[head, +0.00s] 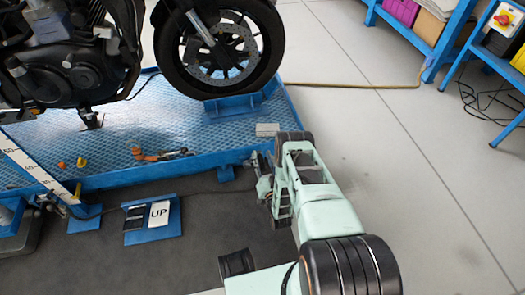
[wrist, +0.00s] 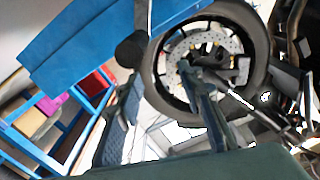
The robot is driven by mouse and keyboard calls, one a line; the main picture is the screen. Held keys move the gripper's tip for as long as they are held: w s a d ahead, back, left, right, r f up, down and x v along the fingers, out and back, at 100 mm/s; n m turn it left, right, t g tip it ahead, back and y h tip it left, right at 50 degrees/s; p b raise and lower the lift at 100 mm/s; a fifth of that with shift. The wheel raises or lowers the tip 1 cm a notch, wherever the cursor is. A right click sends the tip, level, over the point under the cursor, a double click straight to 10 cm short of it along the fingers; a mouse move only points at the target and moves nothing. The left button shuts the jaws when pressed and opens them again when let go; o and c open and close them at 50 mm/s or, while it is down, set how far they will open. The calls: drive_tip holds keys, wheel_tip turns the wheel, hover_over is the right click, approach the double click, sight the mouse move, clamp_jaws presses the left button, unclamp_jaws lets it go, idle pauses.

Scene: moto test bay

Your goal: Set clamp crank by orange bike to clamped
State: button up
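A dark motorcycle (head: 75,60) stands on a blue lift (head: 215,148), its front wheel (head: 262,62) in a blue wheel clamp (head: 233,104). No orange on the bike shows. My gripper (head: 259,166) is at the lift's front edge, partly hidden behind my arm in the head view. In the wrist view my gripper (wrist: 160,75) has its two fingers well apart. A black round knob (wrist: 130,48), seemingly the crank's handle, is just beyond the left finger, in front of the lift's blue panel (wrist: 80,45). I cannot tell whether they touch. The crank's arm is not clear.
An orange-handled tool (head: 160,155) and small parts lie on the lift. A pedal marked UP (head: 160,213) is on the dark mat. Blue shelving (head: 432,50) with boxes stands at the upper right. A yellowish hose (head: 350,86) crosses the floor. The floor at right is clear.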

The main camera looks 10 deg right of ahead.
drive_tip(key=shift+r, duration=2.7)
